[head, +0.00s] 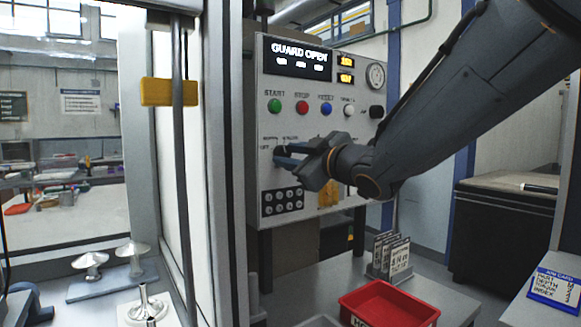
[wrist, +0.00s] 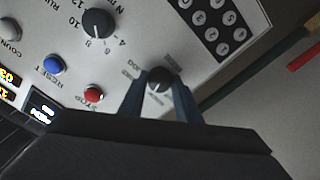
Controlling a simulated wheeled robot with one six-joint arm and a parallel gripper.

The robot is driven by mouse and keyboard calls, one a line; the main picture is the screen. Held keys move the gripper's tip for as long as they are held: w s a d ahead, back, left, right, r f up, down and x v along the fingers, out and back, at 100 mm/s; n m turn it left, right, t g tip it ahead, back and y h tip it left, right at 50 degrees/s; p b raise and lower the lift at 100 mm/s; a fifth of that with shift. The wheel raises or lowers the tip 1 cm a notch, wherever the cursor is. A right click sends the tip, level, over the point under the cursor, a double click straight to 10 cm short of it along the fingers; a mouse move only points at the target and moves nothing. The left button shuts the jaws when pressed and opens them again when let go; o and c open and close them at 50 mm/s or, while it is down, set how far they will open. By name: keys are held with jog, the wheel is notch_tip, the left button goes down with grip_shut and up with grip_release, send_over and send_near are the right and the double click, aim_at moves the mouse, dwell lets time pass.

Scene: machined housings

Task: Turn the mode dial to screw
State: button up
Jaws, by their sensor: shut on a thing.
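The control panel (head: 300,120) stands in the middle of the head view, with a display reading GUARD OPEN. My gripper (head: 279,156) reaches in from the right to the panel's lower left. In the wrist view its two blue fingers (wrist: 158,90) stand on either side of the dial, shut on it. In the head view the gripper hides most of the dial. I cannot tell which label its pointer faces.
A larger numbered knob (wrist: 97,23), a red button (wrist: 93,95) and a blue button (wrist: 53,64) sit near the dial. A black keypad (head: 282,202) is just below my gripper. A red tray (head: 372,287) and a card rack (head: 390,257) stand on the table below.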

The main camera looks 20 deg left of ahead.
jog(key=shift+n+b, duration=0.5)
jog(key=shift+n, duration=0.4)
jog(key=o, duration=1)
jog(key=b+v, duration=0.1)
jog(key=v, duration=0.6)
jog(key=shift+s+d, duration=0.25)
jog(key=shift+d, duration=0.05)
jog(key=shift+s+a, duration=0.1)
